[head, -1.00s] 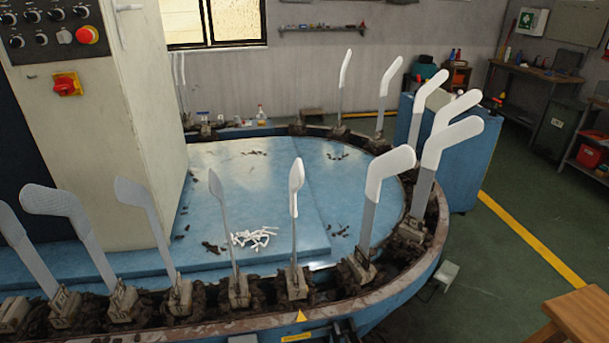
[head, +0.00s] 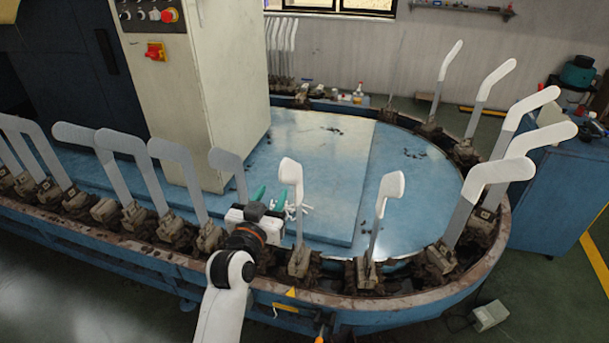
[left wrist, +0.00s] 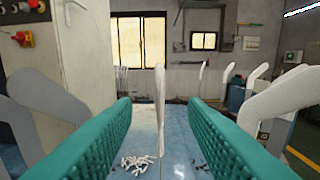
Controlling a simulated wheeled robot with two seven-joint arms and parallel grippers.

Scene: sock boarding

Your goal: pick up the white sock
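A white sock (head: 291,171) covers the top of an upright board in the near row of the oval machine. It also shows edge-on as a white sock (left wrist: 160,85) in the left wrist view, between the fingers and beyond them. My left gripper (head: 269,197) is open and empty, with teal fingers, just left of that board in the head view. Its open fingers (left wrist: 160,125) frame the board in the wrist view. More white socks, such as one on the board to the right (head: 391,186), stand along the row. My right gripper is not in view.
Grey boards (head: 176,152) stand to the left of my gripper, close together. A tall cabinet (head: 212,85) rises behind them. The blue machine top (head: 325,150) is mostly clear, apart from a heap of white pieces (left wrist: 137,162) and dark scraps.

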